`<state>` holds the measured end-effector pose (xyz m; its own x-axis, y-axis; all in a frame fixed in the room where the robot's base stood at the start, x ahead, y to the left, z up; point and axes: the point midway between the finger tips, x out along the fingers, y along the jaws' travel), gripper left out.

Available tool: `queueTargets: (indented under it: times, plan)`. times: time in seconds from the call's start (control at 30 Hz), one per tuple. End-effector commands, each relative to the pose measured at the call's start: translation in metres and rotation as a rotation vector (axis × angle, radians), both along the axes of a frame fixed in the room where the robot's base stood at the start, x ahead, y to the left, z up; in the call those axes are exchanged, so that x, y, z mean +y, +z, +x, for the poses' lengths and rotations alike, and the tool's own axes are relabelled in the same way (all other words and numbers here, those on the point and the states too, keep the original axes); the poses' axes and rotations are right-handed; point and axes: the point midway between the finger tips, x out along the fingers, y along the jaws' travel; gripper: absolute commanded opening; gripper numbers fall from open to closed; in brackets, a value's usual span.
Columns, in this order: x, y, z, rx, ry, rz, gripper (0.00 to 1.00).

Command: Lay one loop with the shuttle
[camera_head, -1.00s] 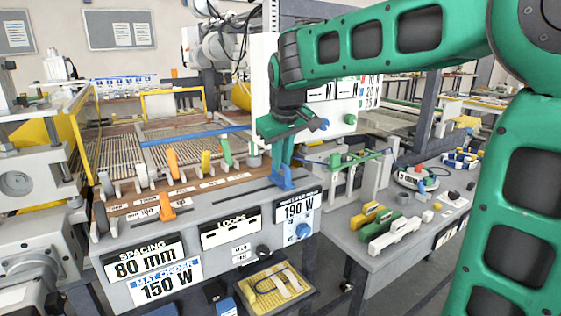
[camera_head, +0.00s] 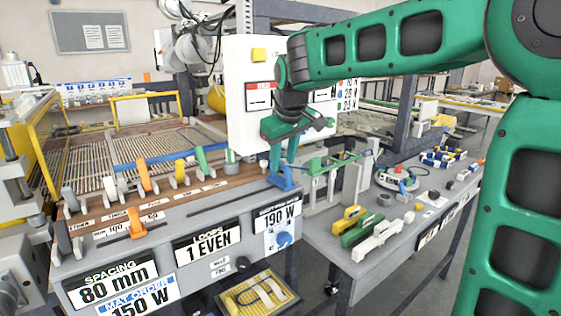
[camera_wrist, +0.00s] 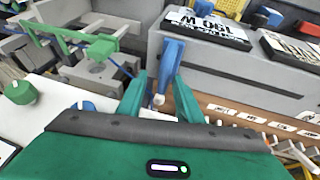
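A blue upright piece with a wider foot (camera_head: 282,181), which I take for the shuttle, stands at the right end of the grey bench. My gripper (camera_head: 280,150) points down over its top. In the wrist view, my green fingers (camera_wrist: 160,88) are apart, with the blue piece (camera_wrist: 172,58) between them. A gap seems to show on its left; whether the fingers touch it is unclear. A thin blue strand runs from that area to a green guide arm (camera_head: 340,161), also in the wrist view (camera_wrist: 62,34). A mesh of rods (camera_head: 150,146) lies left.
Orange, yellow, green and white upright pieces line the bench, including an orange one (camera_head: 136,222). A blue bar (camera_head: 190,152) crosses behind them. A white panel (camera_head: 250,130) stands behind my gripper. A side table (camera_head: 345,272) at right holds coloured blocks and a reel (camera_head: 397,178).

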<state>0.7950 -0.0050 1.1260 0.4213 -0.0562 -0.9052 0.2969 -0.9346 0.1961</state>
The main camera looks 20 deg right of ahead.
Motion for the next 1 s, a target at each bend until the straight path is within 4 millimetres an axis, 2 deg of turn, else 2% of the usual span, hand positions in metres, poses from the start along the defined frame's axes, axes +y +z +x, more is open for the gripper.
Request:
queueTargets:
  times: [0.27, 0.7, 0.83, 1.0]
  plan:
    - [0.002, 0.007, -0.003, 0.0, 0.002, 0.0, 0.33]
    - [0.005, 0.075, -0.034, -0.001, 0.002, 0.001, 0.33]
    - [0.006, 0.089, -0.04, 0.0, 0.0, 0.0, 0.33]
    - [0.006, 0.096, -0.044, 0.001, 0.001, 0.0, 0.33]
